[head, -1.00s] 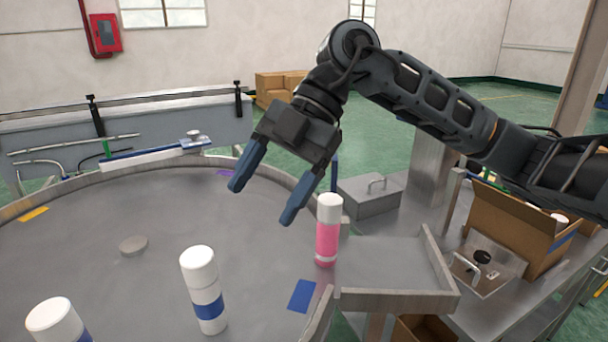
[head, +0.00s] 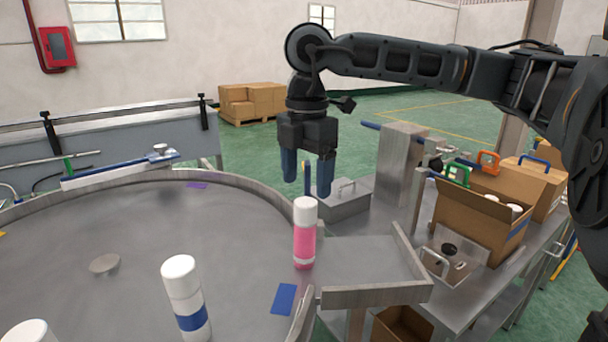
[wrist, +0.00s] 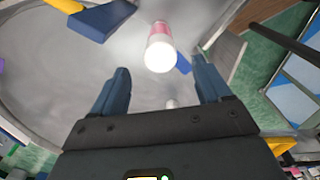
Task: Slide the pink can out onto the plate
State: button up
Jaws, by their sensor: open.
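The pink can (head: 304,243) with a white cap stands upright on the round metal turntable (head: 120,215), at its right edge beside the mouth of the raised-edge metal plate (head: 365,262). The can also shows in the wrist view (wrist: 160,47), ahead of my fingers and between their lines. My gripper (head: 307,190) points down with its blue fingers apart and empty. In the head view it appears just above the can's cap and seems to be behind it, not touching.
A white can with a blue band (head: 185,300) stands on the turntable, and another white cap (head: 28,333) shows at the lower left. A blue mark (head: 284,299) lies near the plate. A metal box (head: 343,198) and an open carton (head: 480,222) stand beyond the plate.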

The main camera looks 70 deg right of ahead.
aim_at(306, 201)
jog(key=shift+f+p, duration=0.7)
jog(key=shift+f, duration=3.25)
jog(key=shift+c, duration=0.2)
jog(key=c, duration=1.2)
